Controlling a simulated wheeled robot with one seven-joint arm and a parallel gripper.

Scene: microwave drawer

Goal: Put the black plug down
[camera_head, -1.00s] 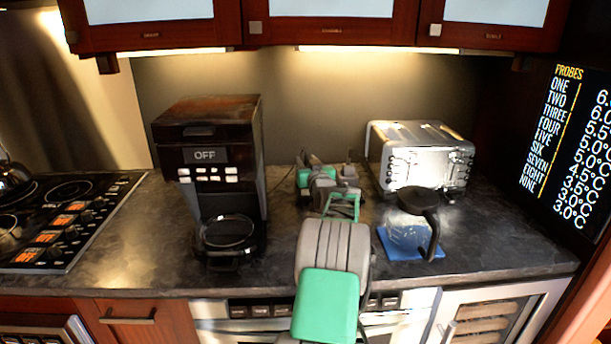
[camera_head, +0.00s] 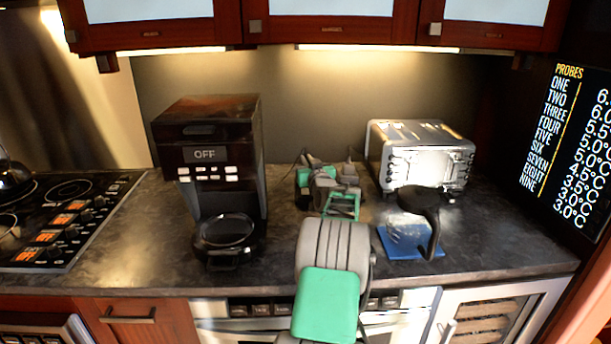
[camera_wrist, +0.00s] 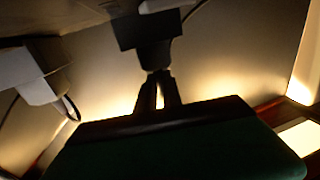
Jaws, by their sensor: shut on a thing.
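The black plug (camera_wrist: 145,30) shows at the top centre of the wrist view, with a dark cord running off to its upper right. My gripper (camera_wrist: 158,76) is shut on the plug's narrow end. In the head view, my gripper's fingers and the plug are small and partly hidden by my green and grey arm, which reaches over the counter (camera_head: 175,272) between the coffee maker and the toaster. I cannot tell the plug's exact height above the counter.
The coffee maker (camera_head: 208,130) stands left of my arm and the silver toaster (camera_head: 420,155) right of it. A white block (camera_wrist: 35,72) is left in the wrist view. Some counter front is clear.

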